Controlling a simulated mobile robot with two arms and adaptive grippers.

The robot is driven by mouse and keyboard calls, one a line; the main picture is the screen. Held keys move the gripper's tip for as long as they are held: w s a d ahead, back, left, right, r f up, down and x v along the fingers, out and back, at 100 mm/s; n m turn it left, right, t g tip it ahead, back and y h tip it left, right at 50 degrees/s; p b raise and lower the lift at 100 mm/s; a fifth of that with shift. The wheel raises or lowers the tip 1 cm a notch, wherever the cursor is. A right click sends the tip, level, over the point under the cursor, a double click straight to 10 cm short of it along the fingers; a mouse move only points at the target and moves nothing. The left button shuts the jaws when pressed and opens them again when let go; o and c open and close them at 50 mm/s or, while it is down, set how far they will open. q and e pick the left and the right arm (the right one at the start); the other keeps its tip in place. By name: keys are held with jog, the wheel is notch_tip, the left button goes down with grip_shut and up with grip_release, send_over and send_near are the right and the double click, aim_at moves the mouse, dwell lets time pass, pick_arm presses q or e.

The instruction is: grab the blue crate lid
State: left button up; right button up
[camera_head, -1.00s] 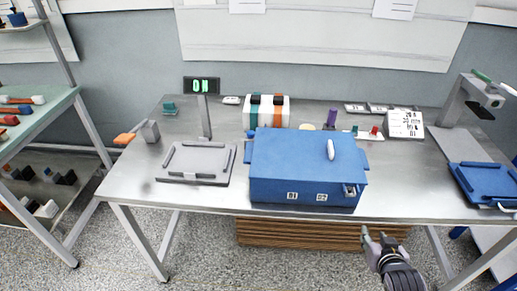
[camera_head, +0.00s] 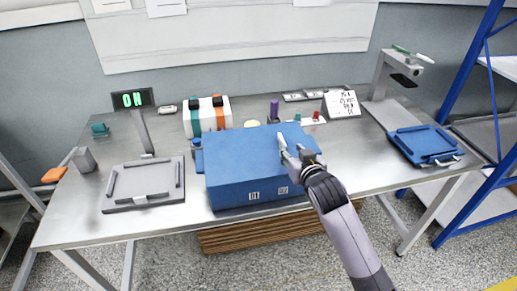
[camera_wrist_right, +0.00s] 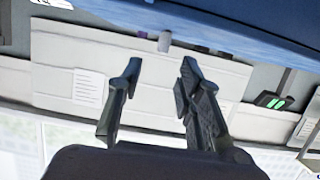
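The blue crate (camera_head: 245,180) stands on the metal table with its flat blue lid (camera_head: 235,145) on top. A pale upright handle (camera_head: 281,140) shows near the right part of the lid, partly crowded by my fingers. My right gripper (camera_head: 297,149) is at the crate's right end, close to this handle. In the right wrist view its fingers (camera_wrist_right: 157,75) are apart with nothing held between them. The blue crate (camera_wrist_right: 250,30) fills the top edge there. Whether a finger touches the handle cannot be told. My left gripper is not in view.
A grey plate with raised bars (camera_head: 118,204) lies left of the crate. A blue tray-like piece (camera_head: 424,141) lies at the right.

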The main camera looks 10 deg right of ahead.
jog(key=shift+p+x, duration=0.5)
jog(key=shift+x, duration=3.15)
jog(key=shift+a, duration=0.1)
jog(key=shift+s, duration=0.1)
jog(key=shift+c, duration=0.5)
grip_shut()
